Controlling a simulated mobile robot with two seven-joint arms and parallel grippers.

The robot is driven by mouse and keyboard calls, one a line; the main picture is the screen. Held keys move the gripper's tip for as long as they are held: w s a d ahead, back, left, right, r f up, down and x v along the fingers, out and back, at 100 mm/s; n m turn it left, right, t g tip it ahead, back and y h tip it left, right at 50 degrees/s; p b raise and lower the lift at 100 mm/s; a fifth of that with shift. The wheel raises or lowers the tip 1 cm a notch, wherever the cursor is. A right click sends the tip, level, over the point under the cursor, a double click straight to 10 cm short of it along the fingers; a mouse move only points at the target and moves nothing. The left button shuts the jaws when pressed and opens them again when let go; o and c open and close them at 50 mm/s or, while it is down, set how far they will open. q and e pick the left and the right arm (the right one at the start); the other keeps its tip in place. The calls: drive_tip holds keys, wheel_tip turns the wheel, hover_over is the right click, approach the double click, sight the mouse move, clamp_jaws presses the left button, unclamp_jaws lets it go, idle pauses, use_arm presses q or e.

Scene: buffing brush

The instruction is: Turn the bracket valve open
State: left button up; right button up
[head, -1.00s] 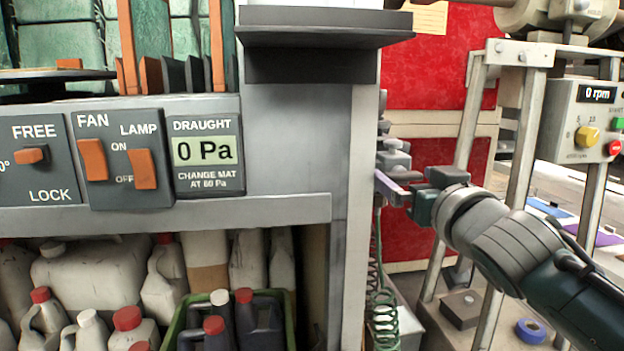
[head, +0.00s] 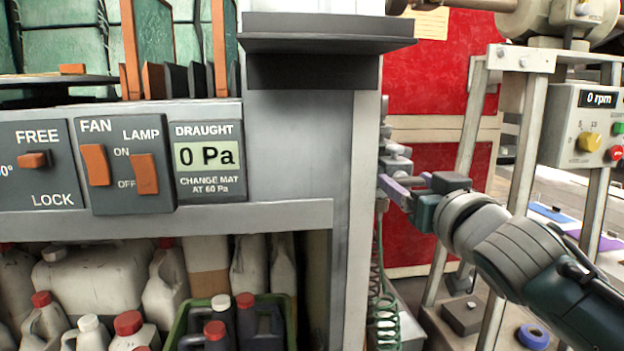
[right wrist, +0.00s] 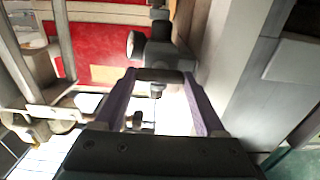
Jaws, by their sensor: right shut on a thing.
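The bracket valve (head: 397,158) is a small grey fitting on the right side of the grey cabinet post in the head view. In the right wrist view the valve (right wrist: 165,52) has a dark body with a round knob at its left. A dark bar-shaped handle (right wrist: 160,75) lies across between my fingertips. My right gripper (head: 390,186) has purple fingers and reaches the valve from the right. In the wrist view the gripper (right wrist: 160,78) is shut on the handle, one finger at each end. The handle is mostly hidden in the head view. My left gripper is out of view.
The cabinet post (head: 362,230) stands close left of the gripper. A green coiled hose (head: 384,310) hangs below the valve. A metal frame (head: 515,190) with an rpm control box (head: 590,125) stands on the right, behind my arm. Red panels (head: 430,220) lie behind.

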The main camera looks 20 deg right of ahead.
drive_tip(key=shift+n, duration=0.4)
drive_tip(key=n, duration=0.2)
drive_tip(key=shift+n+p, duration=0.35)
drive_tip(key=shift+n, duration=0.05)
drive_tip(key=n, duration=0.4)
drive_tip(key=shift+n, duration=0.3)
drive_tip(key=n, duration=0.6)
drive_tip(key=shift+a+f, duration=0.1)
drive_tip(key=shift+n, duration=2.1)
drive_tip(key=o, duration=1.3)
